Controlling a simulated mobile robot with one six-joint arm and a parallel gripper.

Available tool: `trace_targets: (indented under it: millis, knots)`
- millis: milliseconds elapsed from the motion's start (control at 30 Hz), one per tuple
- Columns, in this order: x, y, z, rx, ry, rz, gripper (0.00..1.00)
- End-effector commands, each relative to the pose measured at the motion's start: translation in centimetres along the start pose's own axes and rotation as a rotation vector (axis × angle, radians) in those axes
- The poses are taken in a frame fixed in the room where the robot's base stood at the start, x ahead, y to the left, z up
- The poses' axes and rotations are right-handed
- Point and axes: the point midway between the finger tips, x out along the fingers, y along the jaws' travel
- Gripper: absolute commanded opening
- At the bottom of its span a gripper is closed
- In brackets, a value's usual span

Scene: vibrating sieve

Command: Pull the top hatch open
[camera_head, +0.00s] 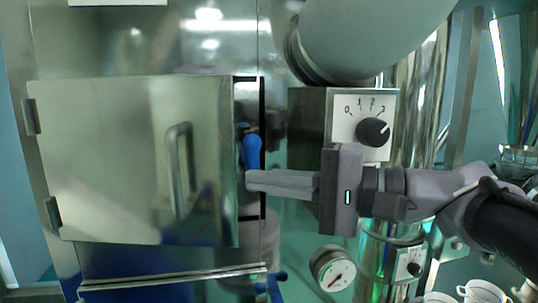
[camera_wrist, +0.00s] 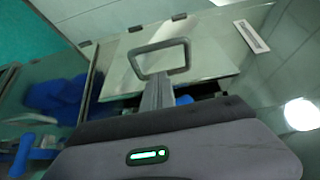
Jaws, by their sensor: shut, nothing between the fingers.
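The top hatch (camera_head: 105,150) is a square metal door at the left in the head view, with hinges on its left side and a loop handle (camera_head: 178,170) near its right edge. A dark gap with black edging shows along its right side, and it looks slightly ajar. A blue lever (camera_head: 251,150) is beside that edge. My gripper (camera_head: 248,180) is shut and empty, its fingertips at the hatch's right edge just below the lever. In the wrist view the hatch (camera_wrist: 205,60) shows beyond the fingers, and the handle (camera_wrist: 185,53) stands above them. Contact cannot be told.
A control box with a black dial (camera_head: 373,132) is right of the hatch. A round gauge (camera_head: 333,268) and another blue lever (camera_head: 270,285) are below. A shiny metal column is behind my arm. White cups (camera_head: 482,291) stand at the lower right.

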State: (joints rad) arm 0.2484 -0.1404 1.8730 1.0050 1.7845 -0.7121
Motion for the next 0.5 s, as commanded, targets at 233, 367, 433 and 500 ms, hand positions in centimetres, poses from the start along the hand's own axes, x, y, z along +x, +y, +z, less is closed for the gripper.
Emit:
trace_targets:
  millis: [233, 367, 433, 500]
  knots:
    - [3.4, -1.1, 0.3, -0.004, -0.016, -0.029, 0.00]
    - [6.1, -1.1, 0.3, -0.003, -0.015, -0.027, 0.00]
    - [7.4, -1.1, 0.3, -0.002, -0.014, -0.026, 0.00]
    - [8.4, -1.1, 0.3, -0.003, -0.013, -0.026, 0.00]
